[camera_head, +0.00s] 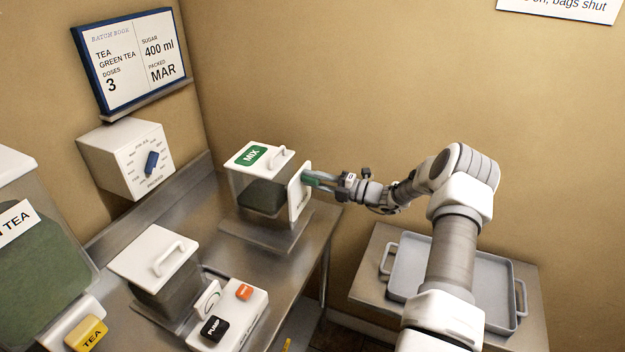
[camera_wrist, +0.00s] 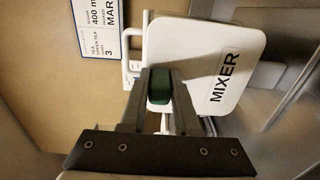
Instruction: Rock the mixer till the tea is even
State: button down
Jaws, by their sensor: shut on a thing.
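The mixer is a clear-walled box with a white lid (camera_head: 255,157) and a green MIX label, standing on a metal base at the back of the steel counter. Dark green tea (camera_head: 262,196) fills its lower part; I cannot tell how even it is. Its white side plate (camera_head: 298,193) reads MIXER in the wrist view (camera_wrist: 205,65). My gripper (camera_head: 311,181) reaches in from the right and is shut on a green handle (camera_wrist: 159,86) at that plate. The mixer looks level or nearly so.
A second lidded box (camera_head: 155,258) stands in front, beside a panel with black PUMP (camera_head: 214,328) and orange (camera_head: 244,291) buttons. A large tea container (camera_head: 40,265) is at left. A grey tray (camera_head: 405,265) lies on a table at right. A dial box (camera_head: 125,158) and batch board (camera_head: 130,62) are behind.

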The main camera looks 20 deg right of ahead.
jog(key=c, duration=0.6)
grip_release()
jog(key=shift+c, duration=0.2)
jog(key=b+v, duration=0.3)
jog(key=v, duration=1.4)
jog(key=shift+s+d, duration=0.2)
jog(key=shift+s, duration=0.05)
jog(key=shift+r, duration=0.1)
